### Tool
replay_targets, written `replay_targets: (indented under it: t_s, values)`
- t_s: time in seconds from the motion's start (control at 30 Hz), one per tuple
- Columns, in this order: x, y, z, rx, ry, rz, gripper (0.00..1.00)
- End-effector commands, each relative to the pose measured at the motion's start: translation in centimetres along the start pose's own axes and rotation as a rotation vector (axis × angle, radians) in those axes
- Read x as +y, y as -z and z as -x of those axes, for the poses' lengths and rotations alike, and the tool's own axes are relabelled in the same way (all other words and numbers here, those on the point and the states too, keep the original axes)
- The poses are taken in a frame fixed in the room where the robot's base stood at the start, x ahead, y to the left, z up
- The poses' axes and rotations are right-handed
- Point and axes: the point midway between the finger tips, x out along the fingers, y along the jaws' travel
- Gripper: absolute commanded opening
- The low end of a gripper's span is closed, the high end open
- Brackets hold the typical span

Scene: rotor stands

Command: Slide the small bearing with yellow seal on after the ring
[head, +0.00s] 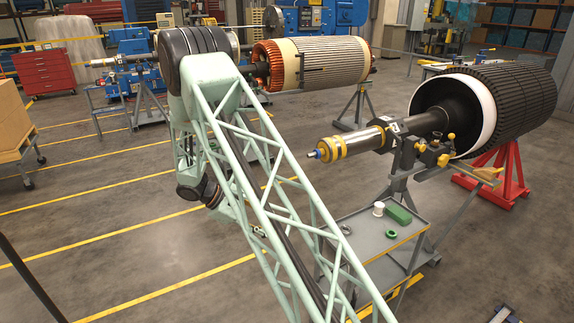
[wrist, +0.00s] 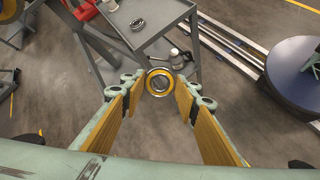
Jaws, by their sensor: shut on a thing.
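The small bearing with a yellow seal (wrist: 159,82) sits between the fingertips of my gripper (wrist: 158,88) in the wrist view, its face towards the camera. The gripper's yellow-padded fingers are shut on it, and it is held above the floor beside the cart. In the head view the rotor shaft (head: 358,141) points left, with yellow bands (head: 330,149) near its blue-tipped end. I cannot tell which band is the ring. The bearing is apart from the shaft. My arm's lattice link hides part of the head view, and the gripper is not clear there.
A stand (head: 403,165) supports the shaft. Open floor lies to the left.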

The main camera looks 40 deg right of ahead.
Motion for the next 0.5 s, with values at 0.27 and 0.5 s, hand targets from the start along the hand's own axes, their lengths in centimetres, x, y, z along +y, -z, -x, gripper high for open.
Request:
replay_targets:
  t_s: [0.27,0.5]
  values:
    - [9.0,-1.6,-2.1,-0.195,-0.233,0.065,0.19]
    - [17.5,-2.9,-1.6,-0.333,-0.426,0.096,0.19]
